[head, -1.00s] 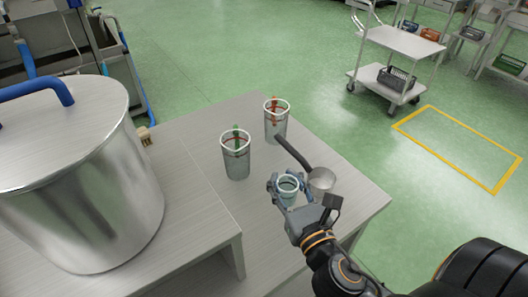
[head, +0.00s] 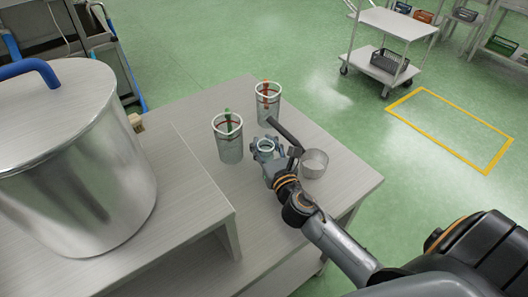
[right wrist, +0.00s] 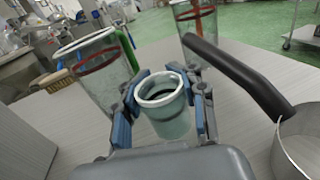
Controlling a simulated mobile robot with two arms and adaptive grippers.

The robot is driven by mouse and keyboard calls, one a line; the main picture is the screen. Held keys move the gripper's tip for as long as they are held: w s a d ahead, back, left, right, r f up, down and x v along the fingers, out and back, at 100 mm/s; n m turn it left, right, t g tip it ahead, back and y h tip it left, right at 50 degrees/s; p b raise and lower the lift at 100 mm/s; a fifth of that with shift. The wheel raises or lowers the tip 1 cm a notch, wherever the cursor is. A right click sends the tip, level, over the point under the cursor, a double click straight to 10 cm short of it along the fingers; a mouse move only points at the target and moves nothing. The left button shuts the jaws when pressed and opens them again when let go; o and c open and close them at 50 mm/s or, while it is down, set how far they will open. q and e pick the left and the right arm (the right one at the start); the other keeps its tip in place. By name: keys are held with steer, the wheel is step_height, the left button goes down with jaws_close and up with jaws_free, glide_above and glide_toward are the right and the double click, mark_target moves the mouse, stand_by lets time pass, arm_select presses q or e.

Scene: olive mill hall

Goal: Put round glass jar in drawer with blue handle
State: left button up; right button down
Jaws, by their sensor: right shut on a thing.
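The round glass jar (head: 266,145) is small and pale green with a white rim and a dark opening. It stands upright between the blue finger pads of my right gripper (head: 268,152), which is shut on it. The right wrist view shows the jar (right wrist: 163,112) held between both fingers (right wrist: 160,112). I cannot tell how far its bottom is above the table. A drawer with a blue handle does not show clearly in either view. My left gripper is not in view.
Two tall glasses, one with a green strip (head: 229,145) and one with an orange strip (head: 267,108), stand close behind the jar. A saucepan (head: 314,165) is right of it, its dark handle near my gripper. A large lidded pot (head: 75,165) stands left. The table's (head: 345,185) right front is clear.

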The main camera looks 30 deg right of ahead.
mark_target(264, 151)
steer(key=shift+f+b, duration=0.3)
steer(key=shift+f, duration=1.05)
steer(key=shift+f, duration=0.1)
steer(key=c, duration=1.3)
jaws_free()
steer(key=shift+f, duration=0.1)
steer(key=shift+c, duration=0.2)
steer(key=o, duration=0.6)
